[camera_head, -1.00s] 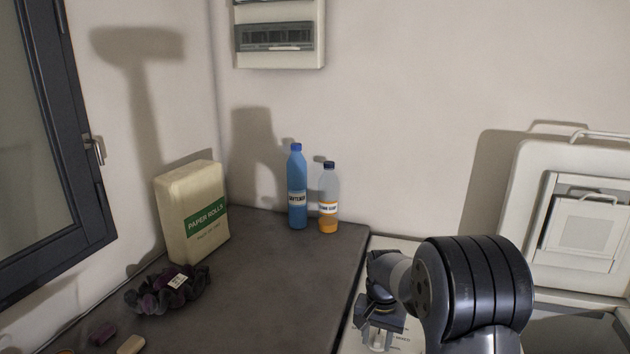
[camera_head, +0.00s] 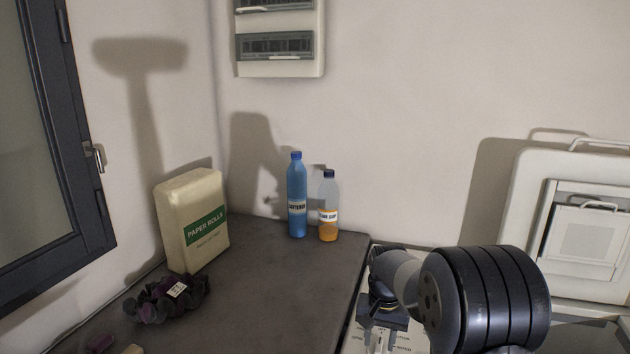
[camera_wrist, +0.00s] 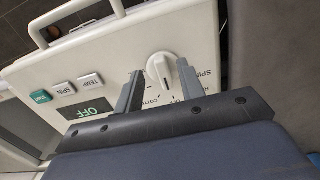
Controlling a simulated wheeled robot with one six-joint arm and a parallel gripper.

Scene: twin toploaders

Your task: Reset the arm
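My arm reaches in from the lower right in the head view, over a white panel right of the dark counter. My gripper (camera_head: 381,336) points down there, partly cut off by the lower edge. In the wrist view my gripper (camera_wrist: 160,69) has its two fingers wide apart. A white round knob (camera_wrist: 162,70) on a control panel shows between them, with visible gaps to both fingers. I cannot tell the distance from fingertips to knob. The panel also has TEMP (camera_wrist: 90,81) and SPIN (camera_wrist: 64,88) buttons, a green button (camera_wrist: 40,97) and a dark display (camera_wrist: 84,108) reading OFF.
The dark counter (camera_head: 290,290) bears a paper rolls pack (camera_head: 192,215), a blue softener bottle (camera_head: 297,195), an orange-filled bottle (camera_head: 328,205) and a dark scrunchie (camera_head: 165,300). A raised white lid (camera_head: 530,215) stands at right. The counter's middle is clear.

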